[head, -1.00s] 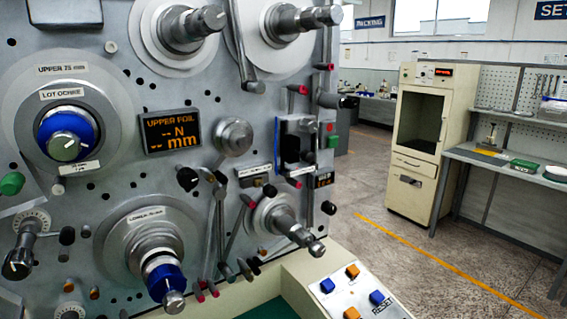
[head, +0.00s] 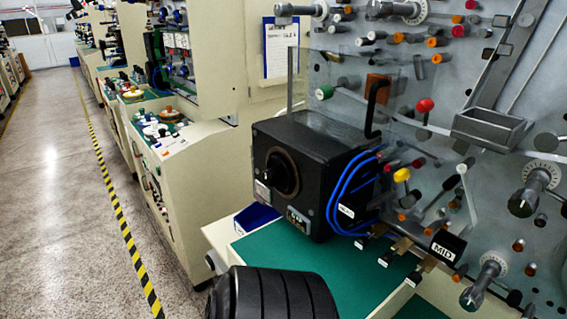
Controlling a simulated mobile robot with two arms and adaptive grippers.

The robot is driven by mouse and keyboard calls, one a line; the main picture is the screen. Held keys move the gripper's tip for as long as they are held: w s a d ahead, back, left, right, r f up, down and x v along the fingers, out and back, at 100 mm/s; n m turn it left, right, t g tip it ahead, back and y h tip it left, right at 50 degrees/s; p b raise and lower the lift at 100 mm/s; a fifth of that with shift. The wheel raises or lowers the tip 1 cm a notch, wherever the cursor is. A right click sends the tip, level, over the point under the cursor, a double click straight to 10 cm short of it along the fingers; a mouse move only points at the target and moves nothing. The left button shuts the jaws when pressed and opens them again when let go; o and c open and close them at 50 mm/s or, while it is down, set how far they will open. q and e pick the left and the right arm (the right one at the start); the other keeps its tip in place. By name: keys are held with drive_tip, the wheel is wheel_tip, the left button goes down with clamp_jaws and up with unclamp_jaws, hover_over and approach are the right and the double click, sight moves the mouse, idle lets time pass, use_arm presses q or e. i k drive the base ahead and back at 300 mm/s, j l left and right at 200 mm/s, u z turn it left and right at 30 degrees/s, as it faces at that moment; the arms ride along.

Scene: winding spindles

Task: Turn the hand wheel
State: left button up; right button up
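I cannot make out a clear hand wheel in the head view. A black box (head: 318,155) stands on the green worktop beside the machine panel. A dark round knob (head: 283,173) in a brown ring sits on its front face; I cannot tell whether this is the hand wheel. Neither of my grippers shows. A black ribbed rounded part at the bottom edge hides some of the worktop front.
Blue cables (head: 345,190) loop from the box toward the grey panel (head: 440,75), which bears pegs, spindles and a metal tray (head: 490,128). A clear guard stands behind the box. Other machines line the left, beside an open aisle (head: 60,200) with a yellow-black floor stripe (head: 122,215).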

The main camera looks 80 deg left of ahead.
sight(278, 175)
drive_tip(key=u, duration=0.5)
drive_tip(key=j+u, duration=0.1)
drive_tip(key=u, duration=0.4)
drive_tip(key=j+u, duration=0.1)
drive_tip(key=u, duration=0.9)
drive_tip(key=j+u, duration=0.15)
drive_tip(key=u, duration=0.35)
